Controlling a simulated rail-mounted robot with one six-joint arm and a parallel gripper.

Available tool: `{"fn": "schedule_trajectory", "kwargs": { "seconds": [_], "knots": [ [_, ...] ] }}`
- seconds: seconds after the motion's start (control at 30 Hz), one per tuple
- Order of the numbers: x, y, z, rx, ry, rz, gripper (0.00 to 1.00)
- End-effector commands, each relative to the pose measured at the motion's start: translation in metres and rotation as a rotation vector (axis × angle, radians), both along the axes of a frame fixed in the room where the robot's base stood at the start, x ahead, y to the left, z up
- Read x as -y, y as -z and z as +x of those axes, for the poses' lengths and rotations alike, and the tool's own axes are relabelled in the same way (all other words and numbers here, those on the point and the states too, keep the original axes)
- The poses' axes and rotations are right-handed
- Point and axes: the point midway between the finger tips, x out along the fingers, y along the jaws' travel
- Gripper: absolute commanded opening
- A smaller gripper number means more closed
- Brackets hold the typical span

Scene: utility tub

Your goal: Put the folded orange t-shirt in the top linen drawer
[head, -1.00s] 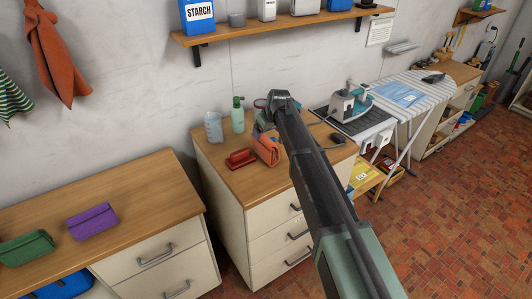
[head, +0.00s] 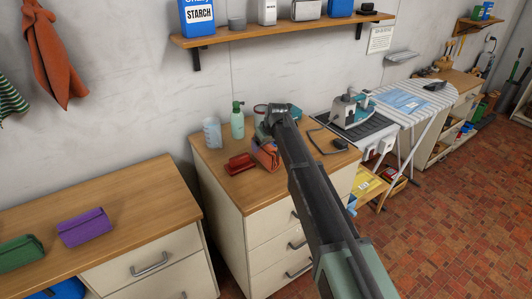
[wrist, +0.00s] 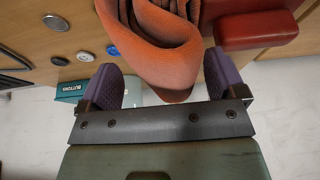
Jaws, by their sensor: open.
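The folded orange t-shirt (head: 265,154) lies on the wooden top of the middle drawer unit, partly hidden by my arm in the head view. In the wrist view the t-shirt (wrist: 158,45) is a thick rolled fold reaching down between my gripper's (wrist: 162,72) two purple-padded fingers. The fingers are apart, one on each side of it; I cannot tell whether either touches it. The middle unit has several cream drawers with dark handles, and its top drawer (head: 270,226) looks shut. My arm covers part of the drawer fronts. No label naming the linen drawer is readable.
A red block-like object (head: 240,163), a clear beaker (head: 212,133) and a green spray bottle (head: 238,121) stand near the t-shirt. A teal box (wrist: 72,91) shows beside my gripper. Purple (head: 84,227) and green (head: 20,252) folded cloths lie on the left cabinet.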

Motion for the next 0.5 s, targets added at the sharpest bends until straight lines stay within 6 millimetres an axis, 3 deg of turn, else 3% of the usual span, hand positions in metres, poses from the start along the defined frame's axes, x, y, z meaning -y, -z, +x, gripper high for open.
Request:
{"fn": "schedule_trajectory", "kwargs": {
  "seconds": [0.3,0.5],
  "knots": [
    [0.0,0.001,0.0,0.0,0.0,0.0,0.88],
    [0.0,0.001,0.0,0.0,0.0,0.0,0.57]
  ]
}}
